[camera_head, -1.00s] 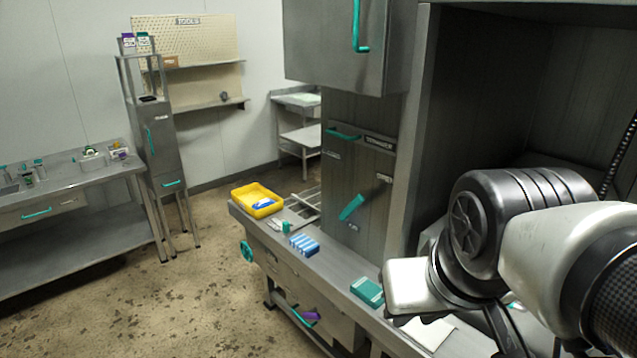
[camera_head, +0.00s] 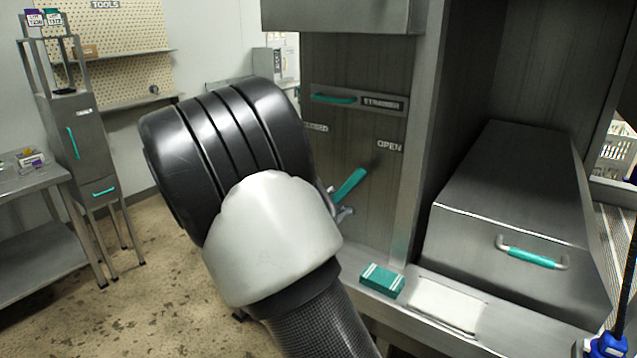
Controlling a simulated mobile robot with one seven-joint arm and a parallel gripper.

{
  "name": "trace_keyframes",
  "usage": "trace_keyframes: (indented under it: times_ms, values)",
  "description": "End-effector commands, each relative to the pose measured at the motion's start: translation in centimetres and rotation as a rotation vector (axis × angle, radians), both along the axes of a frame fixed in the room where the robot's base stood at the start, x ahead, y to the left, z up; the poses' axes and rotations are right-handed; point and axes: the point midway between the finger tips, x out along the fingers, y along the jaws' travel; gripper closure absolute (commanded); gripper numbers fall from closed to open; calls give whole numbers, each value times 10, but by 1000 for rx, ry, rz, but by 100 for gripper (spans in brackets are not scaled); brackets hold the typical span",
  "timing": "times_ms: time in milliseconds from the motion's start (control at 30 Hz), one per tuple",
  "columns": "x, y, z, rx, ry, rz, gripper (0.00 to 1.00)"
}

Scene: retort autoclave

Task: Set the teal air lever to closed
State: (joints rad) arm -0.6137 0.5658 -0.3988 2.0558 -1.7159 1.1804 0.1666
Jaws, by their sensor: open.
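The teal air lever (camera_head: 349,186) is on the grey upright panel (camera_head: 350,140). It slants from lower left to upper right, its upper end towards the OPEN label (camera_head: 389,146). A second label (camera_head: 316,127), too small to read surely, is at the panel's left. My arm's dark and white links cover the area left of the lever. Small metallic parts of my gripper (camera_head: 341,206) show past the arm at the lever's lower end. The rest of my gripper is hidden. It is open, and I cannot tell whether it touches the lever.
A teal strainer handle (camera_head: 333,98) is above the lever. A teal-and-white box (camera_head: 382,280) lies on the ledge below, beside a white sheet (camera_head: 447,304). A large metal box (camera_head: 510,215) with a teal handle fills the bay at right. Floor is open at left.

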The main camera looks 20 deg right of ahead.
Motion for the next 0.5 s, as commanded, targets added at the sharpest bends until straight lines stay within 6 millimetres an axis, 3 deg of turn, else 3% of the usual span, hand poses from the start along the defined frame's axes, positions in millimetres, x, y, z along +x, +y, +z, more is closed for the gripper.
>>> trace_keyframes:
  times_ms: [100,200,500]
  values:
    - [16,14,-8,-69,12,61,59]
    - [22,13,-8,-85,13,74,59]
    - [54,-30,-8,-83,13,68,59]
